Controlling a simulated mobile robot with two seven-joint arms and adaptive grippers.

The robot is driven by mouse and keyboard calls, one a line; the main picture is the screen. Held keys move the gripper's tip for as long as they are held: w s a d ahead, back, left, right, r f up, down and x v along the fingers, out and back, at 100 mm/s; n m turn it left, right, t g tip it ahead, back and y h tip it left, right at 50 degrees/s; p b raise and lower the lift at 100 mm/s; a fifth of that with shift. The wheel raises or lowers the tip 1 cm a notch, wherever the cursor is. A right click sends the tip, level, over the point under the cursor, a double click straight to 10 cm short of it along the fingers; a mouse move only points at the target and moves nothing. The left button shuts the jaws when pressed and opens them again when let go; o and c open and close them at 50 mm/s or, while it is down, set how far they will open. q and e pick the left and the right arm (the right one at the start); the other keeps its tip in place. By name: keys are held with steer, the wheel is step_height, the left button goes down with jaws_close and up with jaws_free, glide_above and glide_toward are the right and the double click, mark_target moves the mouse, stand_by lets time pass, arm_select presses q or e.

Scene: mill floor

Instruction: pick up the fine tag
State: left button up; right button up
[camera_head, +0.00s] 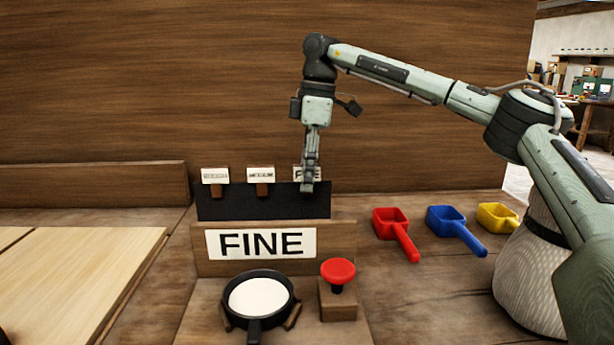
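The fine tag (299,174) is a small white card with dark lettering at the right end of a row of tags, above a black panel (250,206). My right gripper (307,187) points down in front of it and covers the middle of its lettering. The gripper shows narrow and edge-on, so I cannot tell whether its fingers are open or shut, or whether they touch the tag. My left gripper is not in view.
Two other tags (215,175) (261,174) stand to the left. Below are a large FINE sign (261,244), a black pan with white contents (259,296) and a red knob (338,271). Red (391,222), blue (446,220) and yellow (497,215) scoops lie right.

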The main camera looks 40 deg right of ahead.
steer(key=c, duration=0.8)
steer(key=shift+r, duration=0.1)
steer(key=shift+c, duration=0.2)
